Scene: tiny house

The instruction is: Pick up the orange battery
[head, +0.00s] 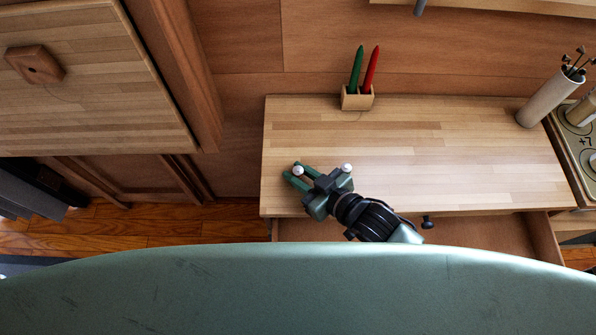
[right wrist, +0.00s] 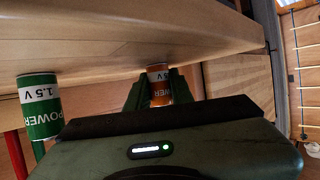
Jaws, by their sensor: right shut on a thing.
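My right gripper (head: 300,176) is low over the wooden counter, pointing to the upper left. Its fingers are shut on the orange battery (right wrist: 159,85), which stands upright between them; the wrist view is upside down. In the head view only the battery's pale round end (head: 298,170) shows. I cannot tell whether its base touches the counter. A green battery (right wrist: 38,105) stands upright beside the gripper; its pale end (head: 347,167) shows in the head view. My left gripper is not in view.
The wooden counter (head: 430,150) is mostly clear. A small wooden holder (head: 357,101) with a green and a red pen stands at its back edge. A beige cylinder (head: 551,98) with thin rods stands at the right. An open drawer (head: 480,229) lies below the front edge.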

